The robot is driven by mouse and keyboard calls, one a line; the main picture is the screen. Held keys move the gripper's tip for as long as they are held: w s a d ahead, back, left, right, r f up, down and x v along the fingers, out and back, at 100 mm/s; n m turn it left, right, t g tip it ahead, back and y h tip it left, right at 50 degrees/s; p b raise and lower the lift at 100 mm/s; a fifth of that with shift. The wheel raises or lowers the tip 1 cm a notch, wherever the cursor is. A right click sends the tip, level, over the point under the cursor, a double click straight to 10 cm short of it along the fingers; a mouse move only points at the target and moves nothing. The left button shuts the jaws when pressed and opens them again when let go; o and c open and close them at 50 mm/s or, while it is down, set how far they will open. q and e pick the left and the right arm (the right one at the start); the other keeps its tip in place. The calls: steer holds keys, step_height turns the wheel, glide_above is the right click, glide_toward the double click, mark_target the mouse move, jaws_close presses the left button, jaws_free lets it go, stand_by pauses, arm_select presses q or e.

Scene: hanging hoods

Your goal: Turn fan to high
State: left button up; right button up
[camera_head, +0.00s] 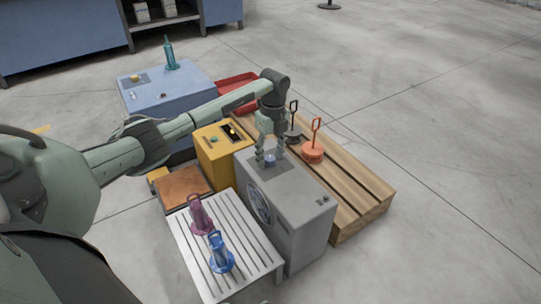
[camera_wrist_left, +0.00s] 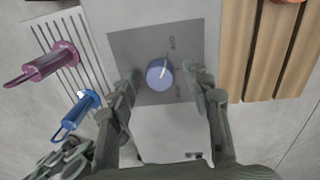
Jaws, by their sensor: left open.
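The fan is a grey box (camera_head: 303,215) with a round fan grille (camera_head: 259,204) on its side. A dark panel (camera_wrist_left: 131,46) on its top carries a round blue knob (camera_head: 270,160). In the left wrist view the knob (camera_wrist_left: 158,75) shows a pale pointer line aimed up and slightly right. Small labels on the panel are too small to read. My left gripper (camera_head: 270,156) points down over the knob, open, with one finger on each side of it. I cannot tell whether either finger touches it. My right gripper is not in view.
A white slatted stand (camera_head: 187,250) with a purple tool (camera_head: 200,217) and a blue tool (camera_head: 221,255) stands left of the fan box. A wooden pallet (camera_head: 352,187) with an orange weight (camera_head: 312,152) lies right. A yellow box (camera_head: 213,160) stands behind. Open floor lies far right.

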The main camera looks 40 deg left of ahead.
arm_select(q)
steer(key=shift+c, duration=0.6)
jaws_close()
